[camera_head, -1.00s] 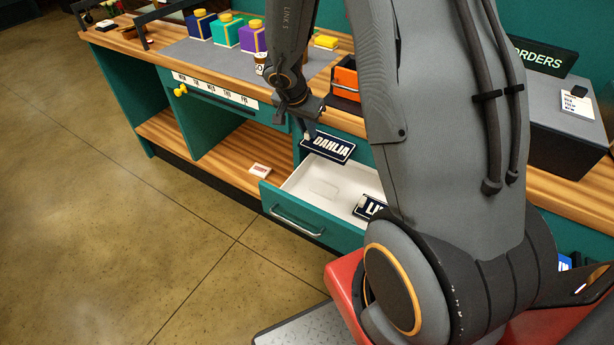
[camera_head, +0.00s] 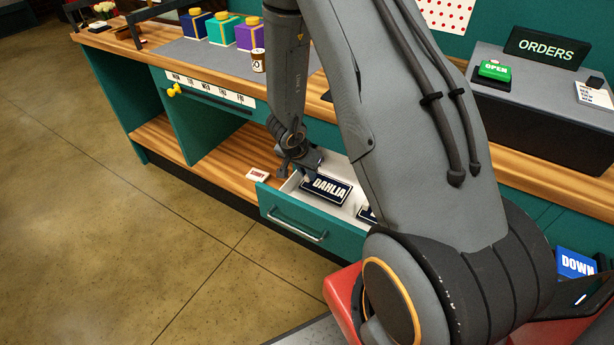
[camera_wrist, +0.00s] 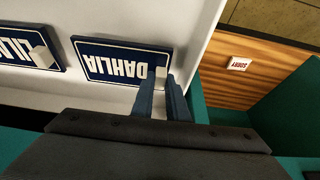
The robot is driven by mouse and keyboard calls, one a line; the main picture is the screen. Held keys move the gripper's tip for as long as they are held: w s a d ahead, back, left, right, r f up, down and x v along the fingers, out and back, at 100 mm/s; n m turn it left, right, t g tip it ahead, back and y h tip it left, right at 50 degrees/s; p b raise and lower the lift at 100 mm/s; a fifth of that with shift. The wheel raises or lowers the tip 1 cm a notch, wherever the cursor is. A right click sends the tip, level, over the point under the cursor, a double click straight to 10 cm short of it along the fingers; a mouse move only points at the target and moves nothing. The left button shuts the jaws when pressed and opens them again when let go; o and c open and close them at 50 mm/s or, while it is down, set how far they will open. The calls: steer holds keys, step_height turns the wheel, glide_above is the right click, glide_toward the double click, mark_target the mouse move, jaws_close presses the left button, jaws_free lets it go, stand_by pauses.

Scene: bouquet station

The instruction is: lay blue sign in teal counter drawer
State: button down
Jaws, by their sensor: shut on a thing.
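The dark blue DAHLIA sign (camera_head: 327,190) with white letters is inside the open teal counter drawer (camera_head: 300,226). In the wrist view the DAHLIA sign (camera_wrist: 115,65) lies about flat over the white drawer floor (camera_wrist: 120,98), close to a side wall. I cannot tell for certain if it touches the floor. My gripper (camera_head: 306,176) is at the sign's end, and in the wrist view its fingers (camera_wrist: 164,85) are shut on the small pale tab on the sign.
A small white card with red text (camera_head: 258,175) lies on the wooden shelf left of the drawer. A bright blue DOWN sign (camera_head: 576,263) is at the lower right. Boxes and a cup (camera_head: 258,60) stand on the counter. Open floor lies left and in front.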

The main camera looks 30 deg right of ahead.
steer(key=shift+f, duration=0.4)
steer(key=shift+f, duration=0.1)
steer(key=c, duration=1.7)
jaws_free()
steer(key=shift+c, duration=0.2)
